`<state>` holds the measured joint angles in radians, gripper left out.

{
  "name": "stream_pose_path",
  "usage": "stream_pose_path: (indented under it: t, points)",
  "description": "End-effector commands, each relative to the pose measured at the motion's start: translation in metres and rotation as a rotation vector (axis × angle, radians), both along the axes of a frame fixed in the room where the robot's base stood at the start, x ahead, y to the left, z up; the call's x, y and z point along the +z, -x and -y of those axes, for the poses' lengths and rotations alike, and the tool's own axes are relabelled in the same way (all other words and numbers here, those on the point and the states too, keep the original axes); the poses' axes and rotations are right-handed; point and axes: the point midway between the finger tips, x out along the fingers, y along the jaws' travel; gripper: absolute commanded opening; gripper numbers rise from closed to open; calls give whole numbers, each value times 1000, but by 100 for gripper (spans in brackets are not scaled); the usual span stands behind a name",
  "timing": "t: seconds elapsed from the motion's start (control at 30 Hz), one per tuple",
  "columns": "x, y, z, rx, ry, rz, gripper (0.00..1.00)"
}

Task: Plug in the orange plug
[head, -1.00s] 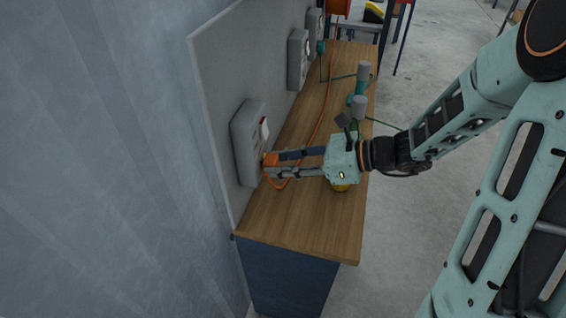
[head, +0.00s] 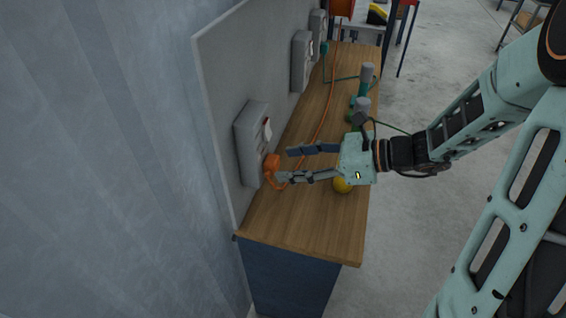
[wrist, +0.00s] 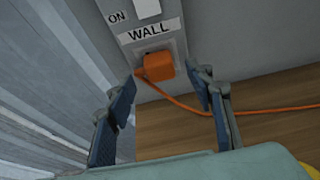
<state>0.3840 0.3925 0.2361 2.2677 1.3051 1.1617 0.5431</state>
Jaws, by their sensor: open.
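The orange plug (head: 272,163) sits against the lower part of the nearest grey wall box (head: 250,145). In the wrist view the plug (wrist: 157,66) is at the socket under the "WALL" label, with its orange cord (wrist: 200,108) running off to the right. It looks seated flush; its pins are hidden. My gripper (head: 284,164) is open, with nothing between its fingers. In the wrist view its fingers (wrist: 166,82) stand on either side of the plug, a little back from it.
The wooden bench (head: 290,228) runs along the grey panel. More wall boxes (head: 302,62) are farther back. A yellow round thing (head: 343,186) lies under my gripper. Green tools (head: 362,90) stand on the bench behind it. The near bench end is clear.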

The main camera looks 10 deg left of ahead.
Motion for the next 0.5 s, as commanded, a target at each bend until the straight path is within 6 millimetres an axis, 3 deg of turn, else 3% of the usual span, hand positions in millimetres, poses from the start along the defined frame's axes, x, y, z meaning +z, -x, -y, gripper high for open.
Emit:
stream_pose_path:
  t: [0.3, 0.5]
  points:
    - [26, 7, 61, -4, 0, 3, 49]
    - [33, 11, 79, -1, 1, 2, 49]
